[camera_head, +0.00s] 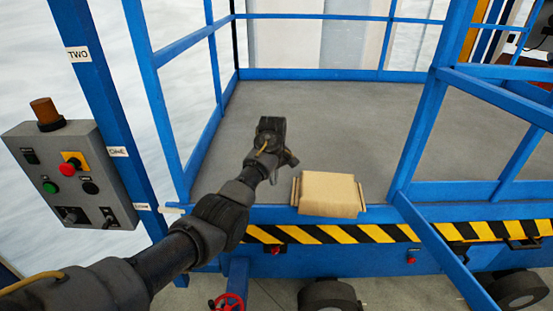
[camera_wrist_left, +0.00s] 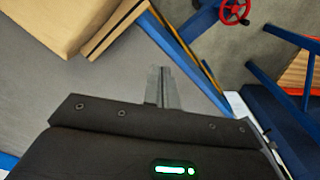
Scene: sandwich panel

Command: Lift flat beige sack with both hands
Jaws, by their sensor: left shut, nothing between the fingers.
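The flat beige sack (camera_head: 328,194) lies on the front edge of the grey platform, with a thin brown strip along each of its two sides. Part of it also shows at the upper left of the left wrist view (camera_wrist_left: 50,22). My left gripper (camera_head: 271,128) is above the platform, to the left of the sack and farther back, apart from it. In the left wrist view its fingers (camera_wrist_left: 161,88) are together with nothing between them. My right gripper is in neither view.
Blue rails (camera_head: 417,125) frame the platform (camera_head: 335,120), with an upright and slanting bars to the right of the sack. A grey control box (camera_head: 75,170) with buttons stands at the left. A yellow-black striped edge (camera_head: 340,234) runs below the sack. The platform behind is clear.

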